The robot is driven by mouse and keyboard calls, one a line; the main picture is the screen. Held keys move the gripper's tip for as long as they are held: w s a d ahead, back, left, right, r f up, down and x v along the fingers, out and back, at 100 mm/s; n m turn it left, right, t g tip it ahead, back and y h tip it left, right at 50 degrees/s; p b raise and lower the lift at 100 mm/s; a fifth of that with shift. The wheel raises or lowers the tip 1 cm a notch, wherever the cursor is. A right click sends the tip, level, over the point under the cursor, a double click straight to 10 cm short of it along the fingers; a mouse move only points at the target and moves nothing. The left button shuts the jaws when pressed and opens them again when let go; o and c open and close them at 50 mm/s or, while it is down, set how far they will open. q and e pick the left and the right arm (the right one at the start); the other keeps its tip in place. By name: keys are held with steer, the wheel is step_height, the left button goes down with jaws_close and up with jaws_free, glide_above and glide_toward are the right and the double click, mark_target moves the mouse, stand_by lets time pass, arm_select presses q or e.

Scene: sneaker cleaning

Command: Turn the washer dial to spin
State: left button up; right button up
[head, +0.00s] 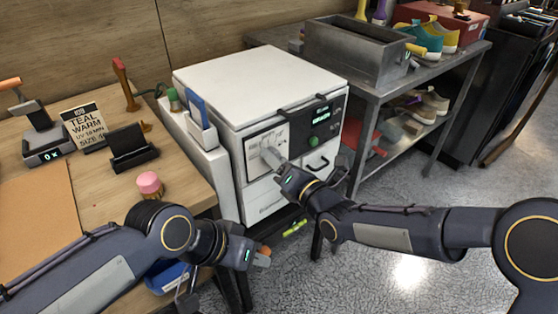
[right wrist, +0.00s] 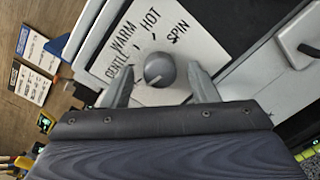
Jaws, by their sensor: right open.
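The white washer (head: 225,85) stands in the middle of the head view. In the right wrist view the round grey dial (right wrist: 159,69) sits below the labels GENTLE, WARM, HOT and SPIN (right wrist: 178,33). My right gripper (right wrist: 160,76) is open, with one finger on each side of the dial. I cannot tell whether the fingers touch it. The dial's pale mark is at its lower edge, away from SPIN. My left gripper (head: 252,257) is low, in front of the washer; its jaws are unclear.
A wooden bench (head: 95,190) with a TEAL WARM card (head: 83,125) and a pink-topped jar (head: 149,184) is at left. A steel table (head: 450,65) with a metal basin (head: 350,50) and shoes is at right. A black washer handle (head: 317,163) is close to my right gripper.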

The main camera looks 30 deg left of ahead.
steer(key=c, duration=1)
steer(key=m+b, duration=0.6)
steer(key=m, duration=0.9)
steer(key=m+g+b, duration=0.1)
steer(key=m+b, duration=0.6)
steer(key=m, duration=0.8)
steer(key=shift+w+m+g, duration=0.1)
steer(key=shift+m+g, duration=0.2)
steer(key=shift+m, duration=0.1)
